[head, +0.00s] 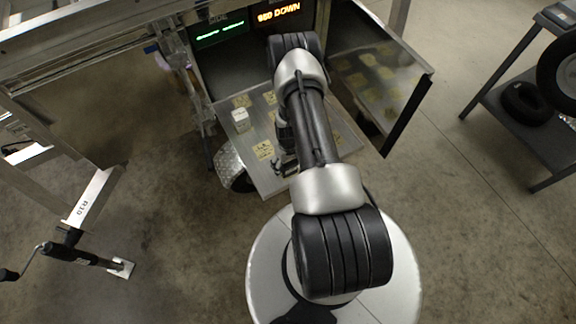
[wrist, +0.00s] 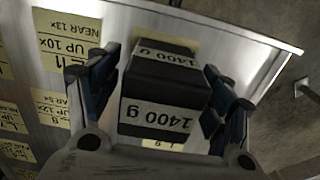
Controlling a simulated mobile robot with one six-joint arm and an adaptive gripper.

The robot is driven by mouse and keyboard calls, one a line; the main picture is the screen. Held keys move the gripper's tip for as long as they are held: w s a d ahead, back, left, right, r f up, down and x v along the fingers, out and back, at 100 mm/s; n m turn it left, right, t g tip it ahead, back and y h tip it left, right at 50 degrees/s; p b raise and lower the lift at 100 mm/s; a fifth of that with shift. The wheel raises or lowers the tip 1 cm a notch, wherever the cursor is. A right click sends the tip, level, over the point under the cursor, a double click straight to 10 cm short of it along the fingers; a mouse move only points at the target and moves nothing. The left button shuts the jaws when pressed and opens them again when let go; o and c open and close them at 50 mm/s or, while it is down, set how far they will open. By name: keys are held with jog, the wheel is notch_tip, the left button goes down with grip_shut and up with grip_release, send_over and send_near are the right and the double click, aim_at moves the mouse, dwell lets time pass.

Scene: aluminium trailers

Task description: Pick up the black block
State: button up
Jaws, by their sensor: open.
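The black block (wrist: 163,85) shows in the wrist view with white "1400 g" labels on its top and its near side. It sits on the metal shelf between the two fingers of my gripper (wrist: 161,68). The fingers are open, one on each side of the block, and a gap shows at least on the right. In the head view my gripper (head: 286,164) is low over the shelf, partly behind my arm. I cannot make out the black block there.
The pull-out metal shelf (head: 268,181) carries several yellow labels and a small white block (head: 240,120) to the left. An open metal door (head: 385,85) stands to the right of my arm. Two lit displays (head: 279,12) are at the back. A cart with tyres (head: 525,103) stands far right.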

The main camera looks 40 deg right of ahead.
jog(key=shift+c, duration=0.5)
grip_shut()
dwell(0.5)
jog(key=shift+w+d+r, duration=0.1)
